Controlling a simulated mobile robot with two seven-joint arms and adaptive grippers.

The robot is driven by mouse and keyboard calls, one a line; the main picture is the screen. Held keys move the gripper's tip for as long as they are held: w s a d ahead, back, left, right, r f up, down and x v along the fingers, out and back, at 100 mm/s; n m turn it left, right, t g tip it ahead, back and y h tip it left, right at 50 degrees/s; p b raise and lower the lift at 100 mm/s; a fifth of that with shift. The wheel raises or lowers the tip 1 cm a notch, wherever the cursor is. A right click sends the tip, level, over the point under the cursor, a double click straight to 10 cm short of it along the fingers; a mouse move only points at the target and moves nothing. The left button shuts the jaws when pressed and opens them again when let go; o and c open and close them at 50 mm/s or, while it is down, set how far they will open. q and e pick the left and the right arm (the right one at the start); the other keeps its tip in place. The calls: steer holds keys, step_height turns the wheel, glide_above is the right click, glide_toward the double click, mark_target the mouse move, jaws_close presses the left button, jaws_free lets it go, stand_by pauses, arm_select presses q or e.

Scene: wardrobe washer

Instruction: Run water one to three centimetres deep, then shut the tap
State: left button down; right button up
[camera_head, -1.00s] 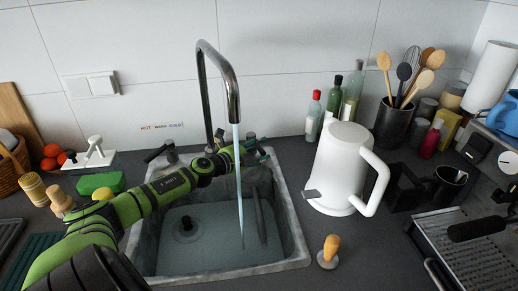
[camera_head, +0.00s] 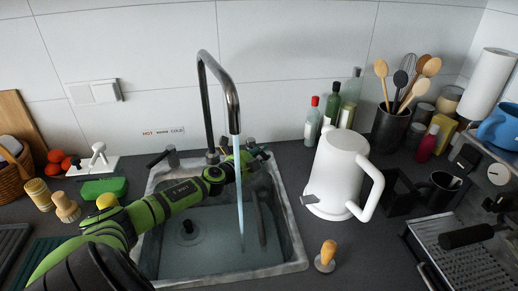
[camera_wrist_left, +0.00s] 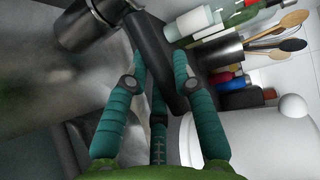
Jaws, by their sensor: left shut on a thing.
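The tap (camera_head: 209,100) is a tall chrome spout behind the sink. A pale blue stream (camera_head: 239,195) runs from it into the stone sink (camera_head: 285,268). Shallow, clear water (camera_head: 205,255) covers the sink floor around a dark round drain (camera_head: 188,227); I cannot tell its exact depth. My left gripper (camera_head: 250,156) is at the dark right-hand tap handle (camera_head: 259,149), behind the stream. In the left wrist view its teal fingers (camera_wrist_left: 158,85) are closed around the dark handle bar (camera_wrist_left: 158,55). Another handle (camera_head: 165,156) is left of the spout. My right gripper is out of view.
A white jug (camera_head: 335,175) stands close to the sink's right rim, with bottles (camera_head: 331,105) behind it. A small wooden-knobbed stopper (camera_head: 326,255) is at the front right. A dark stick (camera_head: 260,220) lies in the sink. A green sponge (camera_head: 104,188) and brushes are left.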

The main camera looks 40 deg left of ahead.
arm_select(q)
steer(key=n+y+p, duration=0.1)
steer(key=w+n+y+p, duration=0.1)
steer(key=shift+w+d+r+y, duration=0.1)
steer(key=shift+d+r+y, duration=0.1)
steer(key=shift+r+y, duration=0.15)
steer(key=shift+w+f+n+g+y+p, duration=0.25)
steer(key=shift+n+g+y, duration=0.1)
steer(key=shift+y, duration=0.2)
steer(key=shift+w+f+n+g+y+p, duration=0.15)
steer(key=shift+w+n+g+y, duration=0.15)
steer(key=shift+y, duration=0.2)
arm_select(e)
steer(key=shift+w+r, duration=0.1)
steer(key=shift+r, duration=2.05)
arm_select(q)
steer(key=shift+s, duration=0.1)
steer(key=c, duration=1)
jaws_free()
steer(key=shift+a, duration=0.1)
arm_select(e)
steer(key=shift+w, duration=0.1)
arm_select(q)
steer(key=v, duration=1.2)
